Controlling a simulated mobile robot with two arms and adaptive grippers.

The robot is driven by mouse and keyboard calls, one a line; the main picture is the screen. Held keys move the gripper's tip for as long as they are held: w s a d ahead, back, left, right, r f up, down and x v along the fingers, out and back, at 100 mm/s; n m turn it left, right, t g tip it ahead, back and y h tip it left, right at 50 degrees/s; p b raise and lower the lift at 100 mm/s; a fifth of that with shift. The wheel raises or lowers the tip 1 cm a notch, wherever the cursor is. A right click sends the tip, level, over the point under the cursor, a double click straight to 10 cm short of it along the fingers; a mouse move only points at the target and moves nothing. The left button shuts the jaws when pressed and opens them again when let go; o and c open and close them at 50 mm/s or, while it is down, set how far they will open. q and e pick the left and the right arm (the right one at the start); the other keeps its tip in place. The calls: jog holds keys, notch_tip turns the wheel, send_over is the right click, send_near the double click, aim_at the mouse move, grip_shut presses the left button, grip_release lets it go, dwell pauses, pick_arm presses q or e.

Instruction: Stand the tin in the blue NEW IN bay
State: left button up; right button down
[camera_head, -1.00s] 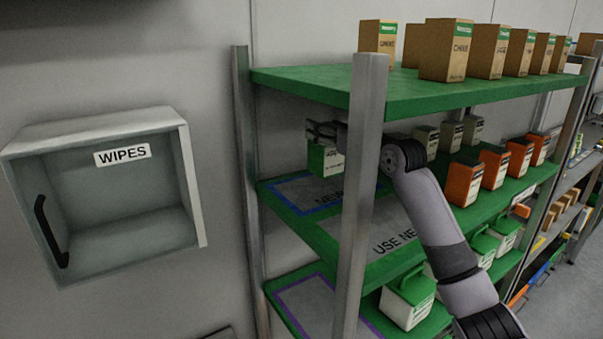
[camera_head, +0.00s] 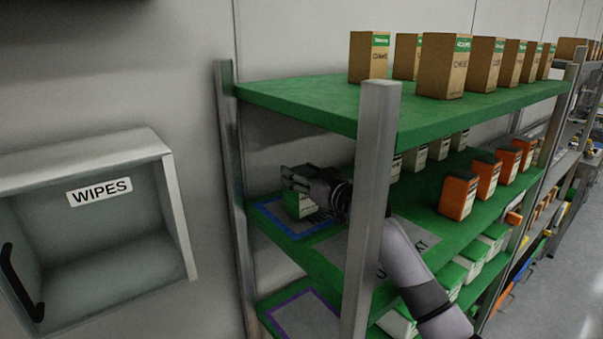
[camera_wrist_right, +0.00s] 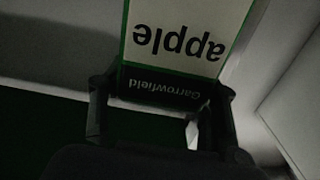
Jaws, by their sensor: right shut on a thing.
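The tin (camera_head: 299,206) is white and green and shows below my right gripper (camera_head: 300,184), whose fingers are shut on it. In the right wrist view, the tin (camera_wrist_right: 180,35) has a pale label reading "apple" and a dark green band reading "Garrowfield", between the fingers (camera_wrist_right: 162,92). The blue-bordered bay (camera_head: 283,228) is at the left end of the middle green shelf; its lettering is mostly hidden. The tin appears over or on this bay, looking upright; I cannot tell whether it touches the shelf. My left gripper is not in view.
A metal post (camera_head: 371,190) stands in front of my right arm. The green upper shelf (camera_head: 310,102), carrying brown boxes, is above it. A grey bay (camera_head: 405,238) adjoins to the right, with orange-sided containers (camera_head: 457,196) beyond. A wipes cabinet (camera_head: 90,230) is on the left wall.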

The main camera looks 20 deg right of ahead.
jog(key=shift+d+f, duration=0.1)
jog(key=shift+f, duration=0.2)
jog(key=shift+f, duration=0.1)
jog(key=c, duration=0.6)
grip_release()
jog(key=shift+s, duration=0.1)
jog(key=b+v, duration=0.3)
jog(key=v, duration=0.9)
jog(key=shift+b, duration=0.4)
